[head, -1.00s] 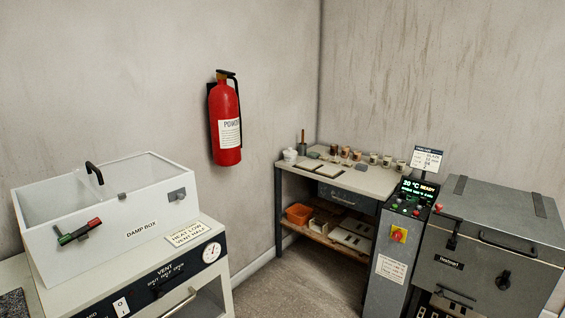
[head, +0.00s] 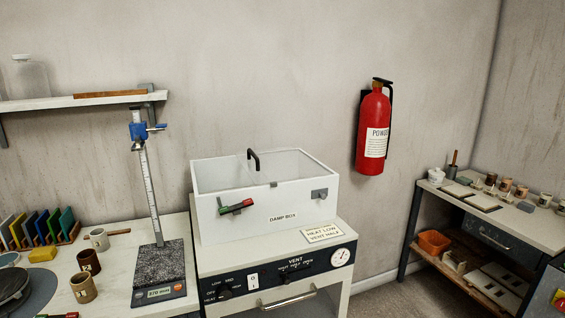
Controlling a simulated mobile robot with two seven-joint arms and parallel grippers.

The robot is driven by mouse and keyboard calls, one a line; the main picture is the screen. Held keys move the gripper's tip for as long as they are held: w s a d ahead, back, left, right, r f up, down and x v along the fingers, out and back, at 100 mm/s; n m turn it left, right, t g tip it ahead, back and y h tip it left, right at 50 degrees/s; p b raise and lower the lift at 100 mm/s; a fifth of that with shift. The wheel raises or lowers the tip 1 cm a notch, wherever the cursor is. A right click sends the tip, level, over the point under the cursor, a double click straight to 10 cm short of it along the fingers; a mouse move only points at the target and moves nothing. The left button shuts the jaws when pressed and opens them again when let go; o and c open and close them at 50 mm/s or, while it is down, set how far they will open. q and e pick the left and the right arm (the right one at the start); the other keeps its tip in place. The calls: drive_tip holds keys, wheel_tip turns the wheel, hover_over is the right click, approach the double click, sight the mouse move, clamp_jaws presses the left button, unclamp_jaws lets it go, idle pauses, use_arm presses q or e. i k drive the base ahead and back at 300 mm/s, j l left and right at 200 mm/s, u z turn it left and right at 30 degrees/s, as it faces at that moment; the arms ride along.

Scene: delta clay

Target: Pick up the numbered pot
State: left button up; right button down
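Several small pots stand on the left worktable. A dark brown pot (head: 89,262) with a pale mark on its front stands between a light pot (head: 99,239) behind it and a tan pot (head: 83,288) in front. The mark is too small to read. More small cups (head: 505,185) stand in a row on the bench at the right. I cannot tell which pot is the numbered one. Neither of my grippers is in view.
A height gauge (head: 147,190) stands on a granite slab (head: 158,268) right of the pots. A white damp box (head: 265,212) sits on a control cabinet (head: 255,275). A wall shelf (head: 80,101) hangs above. Floor (head: 378,300) shows between cabinet and right bench (head: 450,210).

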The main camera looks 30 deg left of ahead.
sight(82, 284)
drive_tip(key=u, duration=2.35)
